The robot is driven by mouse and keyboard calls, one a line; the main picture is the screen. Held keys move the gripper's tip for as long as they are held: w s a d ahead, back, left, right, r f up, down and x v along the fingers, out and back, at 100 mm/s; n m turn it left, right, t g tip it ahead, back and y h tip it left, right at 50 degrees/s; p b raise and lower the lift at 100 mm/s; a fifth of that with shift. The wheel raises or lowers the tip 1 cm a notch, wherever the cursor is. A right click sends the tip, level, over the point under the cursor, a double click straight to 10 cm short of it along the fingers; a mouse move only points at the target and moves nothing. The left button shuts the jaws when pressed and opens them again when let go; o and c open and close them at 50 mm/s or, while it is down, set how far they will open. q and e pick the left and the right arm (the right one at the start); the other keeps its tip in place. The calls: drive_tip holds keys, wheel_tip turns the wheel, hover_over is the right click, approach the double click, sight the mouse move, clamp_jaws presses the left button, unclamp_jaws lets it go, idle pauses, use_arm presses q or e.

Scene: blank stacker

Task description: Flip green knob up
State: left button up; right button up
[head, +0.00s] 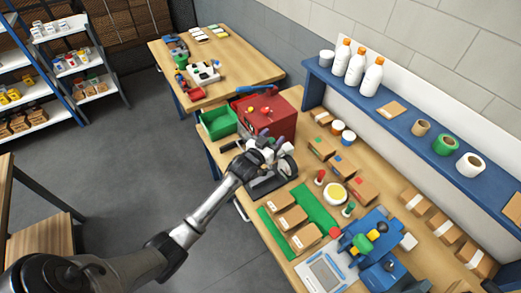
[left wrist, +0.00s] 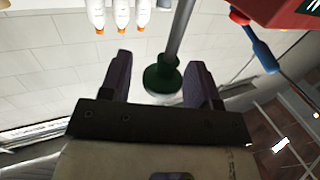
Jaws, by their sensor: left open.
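The green knob (left wrist: 162,80) is a dark green disc on the end of a grey rod. In the left wrist view it shows between the two fingers of my left gripper (left wrist: 160,75), nearer the right finger. Clear space shows between the knob and the left finger; whether it touches the right one I cannot tell. My left gripper (head: 272,150) is open. In the head view it is over the bench beside the red machine, and I cannot make out this knob there. My right gripper is not in view.
The red machine (head: 268,117) with a blue lever stands just behind my left gripper, beside a green bin (head: 218,122). Cartons on green strips (head: 316,208) and a blue machine (head: 372,262) stand nearer. A blue shelf (head: 400,128) with bottles runs along the right.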

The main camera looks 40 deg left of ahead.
use_arm(q)
drive_tip(key=s+d+b, duration=0.1)
drive_tip(key=s, duration=1.1)
drive_tip(key=shift+s+d, duration=0.3)
